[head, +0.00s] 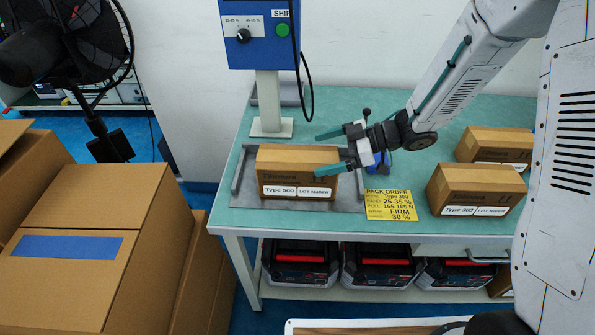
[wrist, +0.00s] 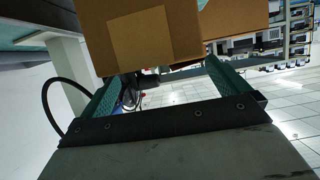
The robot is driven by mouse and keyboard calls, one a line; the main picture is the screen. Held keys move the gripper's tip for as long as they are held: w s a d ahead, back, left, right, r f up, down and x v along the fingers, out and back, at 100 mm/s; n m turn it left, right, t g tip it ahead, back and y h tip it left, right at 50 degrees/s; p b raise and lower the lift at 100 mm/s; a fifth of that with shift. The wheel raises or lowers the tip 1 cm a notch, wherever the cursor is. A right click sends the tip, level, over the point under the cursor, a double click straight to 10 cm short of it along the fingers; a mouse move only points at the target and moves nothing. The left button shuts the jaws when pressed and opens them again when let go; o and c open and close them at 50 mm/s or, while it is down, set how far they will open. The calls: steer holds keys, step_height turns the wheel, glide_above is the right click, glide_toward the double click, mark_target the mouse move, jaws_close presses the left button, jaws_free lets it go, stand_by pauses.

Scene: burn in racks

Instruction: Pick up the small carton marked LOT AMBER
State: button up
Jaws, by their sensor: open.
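The small carton marked LOT AMBER (head: 297,180) sits on a grey metal plate (head: 240,190) on the teal table, its label also reading Type 500. My gripper (head: 318,153) is open at the carton's right end. One finger shows beyond the carton's back edge, and the other overlaps its upper right part in the picture. I cannot tell whether either finger touches it. In the wrist view, a plain carton face (wrist: 140,35) lies just past my open fingers (wrist: 163,72). It is probably the same carton, but no label shows there.
Two similar cartons stand to the right: one marked Type 300 (head: 477,190) and one behind it (head: 495,146). A yellow pack order card (head: 391,205) lies in front. A blue control box on a post (head: 270,95) stands behind. Large cartons (head: 85,225) fill the left.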

mark_target(307, 156)
steer(key=x, duration=0.4)
steer(key=shift+w+a+f, duration=0.1)
steer(key=shift+w+f, duration=0.05)
steer(key=shift+f, duration=0.05)
steer(key=c, duration=2)
steer(key=shift+o, duration=0.2)
steer(key=shift+r, duration=0.15)
